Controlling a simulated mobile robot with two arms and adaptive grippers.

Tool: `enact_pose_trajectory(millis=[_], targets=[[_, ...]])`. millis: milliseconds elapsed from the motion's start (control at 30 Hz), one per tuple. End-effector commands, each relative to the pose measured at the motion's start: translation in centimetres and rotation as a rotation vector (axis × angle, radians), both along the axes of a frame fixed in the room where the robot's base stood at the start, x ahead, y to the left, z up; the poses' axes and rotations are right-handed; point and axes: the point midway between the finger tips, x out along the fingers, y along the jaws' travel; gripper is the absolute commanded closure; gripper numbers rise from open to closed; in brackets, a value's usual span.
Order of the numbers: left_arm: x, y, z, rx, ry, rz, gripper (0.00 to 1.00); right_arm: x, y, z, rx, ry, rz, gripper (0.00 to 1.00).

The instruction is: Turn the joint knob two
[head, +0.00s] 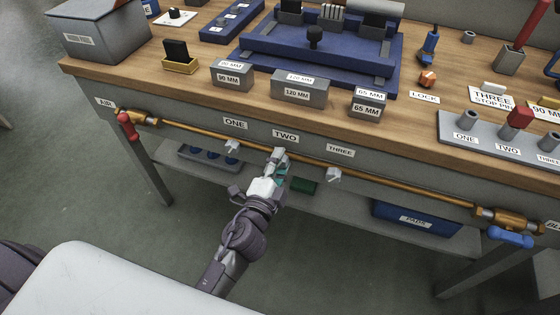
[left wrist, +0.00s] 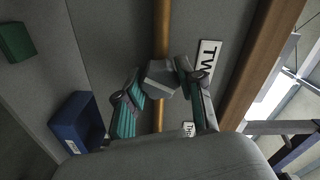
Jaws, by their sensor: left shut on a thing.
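A brass pipe (head: 310,162) runs along the front of the workbench. Grey joint knobs sit on it below the labels ONE, TWO and THREE. My left gripper (head: 276,160) is at the knob under the TWO label (head: 285,136) and mostly hides it in the head view. In the left wrist view my left gripper (left wrist: 157,88) has one finger on each side of the grey knob two (left wrist: 160,78) and is shut on it. Knob one (head: 232,146) and knob three (head: 334,174) stand free to either side. My right gripper is not in view.
A red-handled valve (head: 128,125) is at the pipe's left end and a blue-handled valve (head: 510,237) at its right end. A shelf below holds a blue PADS bin (head: 415,218). Labelled grey blocks stand on the bench top above.

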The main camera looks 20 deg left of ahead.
Motion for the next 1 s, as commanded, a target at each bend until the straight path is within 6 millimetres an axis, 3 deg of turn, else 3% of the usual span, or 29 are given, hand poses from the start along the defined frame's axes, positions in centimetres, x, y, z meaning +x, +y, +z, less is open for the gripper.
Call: enact_pose_trajectory(millis=[467,500,633,1000], targets=[[-0.03,-0.05,-0.10,0.014,0.001,-0.002,0.97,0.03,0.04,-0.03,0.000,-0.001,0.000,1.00],[-0.03,-0.06,-0.09,0.014,0.001,-0.002,0.57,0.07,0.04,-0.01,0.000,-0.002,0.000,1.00],[-0.03,-0.05,-0.08,0.014,0.001,-0.002,0.37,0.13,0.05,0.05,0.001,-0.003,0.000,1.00],[0.04,0.02,0.47,0.015,-0.004,0.000,0.37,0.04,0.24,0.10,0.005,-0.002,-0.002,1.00]])
